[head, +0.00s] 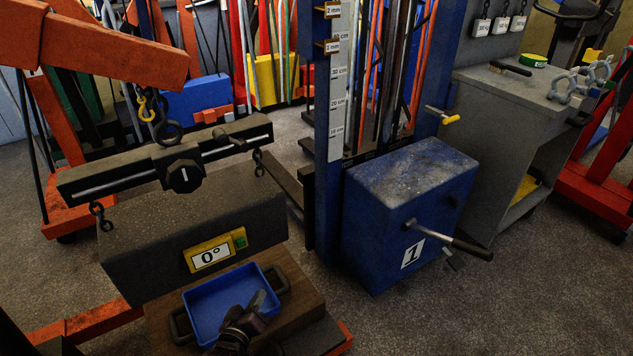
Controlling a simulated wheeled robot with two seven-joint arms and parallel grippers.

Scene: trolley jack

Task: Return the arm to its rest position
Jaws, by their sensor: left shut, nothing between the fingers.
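My left gripper (256,303) shows at the bottom of the head view, dark and shut with nothing between its fingers. It is over the blue tray (207,298) and hides part of its right side. I cannot tell whether it touches the tray. The tray sits on a brown wooden board with dark handles. My right gripper is not in view.
A grey block with a yellow "0°" display (214,250) stands behind the tray, under a dark hanging beam (170,165) with hooks. An orange crane arm (100,45) crosses the upper left. A blue box marked 1 (405,200) with a crank handle stands right. Floor shows at lower right.

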